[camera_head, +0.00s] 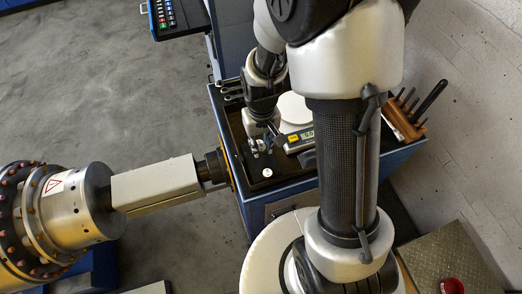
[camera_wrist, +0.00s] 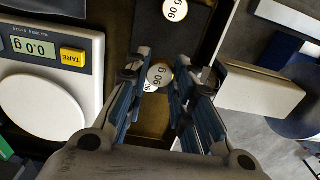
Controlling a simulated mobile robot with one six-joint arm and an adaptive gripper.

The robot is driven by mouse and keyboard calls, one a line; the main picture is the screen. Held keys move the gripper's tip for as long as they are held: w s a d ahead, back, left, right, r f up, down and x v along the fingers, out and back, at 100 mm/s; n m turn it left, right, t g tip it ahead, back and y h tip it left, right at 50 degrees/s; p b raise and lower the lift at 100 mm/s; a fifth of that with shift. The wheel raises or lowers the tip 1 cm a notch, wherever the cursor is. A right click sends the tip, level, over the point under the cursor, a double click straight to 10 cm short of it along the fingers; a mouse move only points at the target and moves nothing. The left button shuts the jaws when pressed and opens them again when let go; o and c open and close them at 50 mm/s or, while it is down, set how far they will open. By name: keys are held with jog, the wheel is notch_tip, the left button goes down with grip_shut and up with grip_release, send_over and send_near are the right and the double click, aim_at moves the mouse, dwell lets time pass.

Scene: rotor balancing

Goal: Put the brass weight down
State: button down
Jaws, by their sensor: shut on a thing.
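My gripper (camera_wrist: 162,72) is shut on the brass weight (camera_wrist: 152,122). In the wrist view, brass shows between the fingers, with a round white "90 g" label (camera_wrist: 158,76) near the fingertips. The fingers hide much of the weight. In the head view my gripper (camera_head: 260,144) is low over the dark tray top of the blue cabinet, left of the scale; the held weight is hard to make out there. I cannot tell whether it touches the surface. Another white "90 g" label (camera_wrist: 175,10) lies beyond the fingertips.
The scale (camera_wrist: 45,105) reads 0.0 g and its white pan is empty; its display also shows in the head view (camera_head: 306,135). A wooden tool block (camera_head: 404,118) stands at the cabinet's right.

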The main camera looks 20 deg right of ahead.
aim_at(261, 147)
jog(key=shift+f+b, duration=0.4)
jog(key=shift+f, duration=1.7)
jog(key=shift+f, duration=0.15)
jog(key=c, duration=1.4)
grip_release()
jog(key=shift+o, duration=0.2)
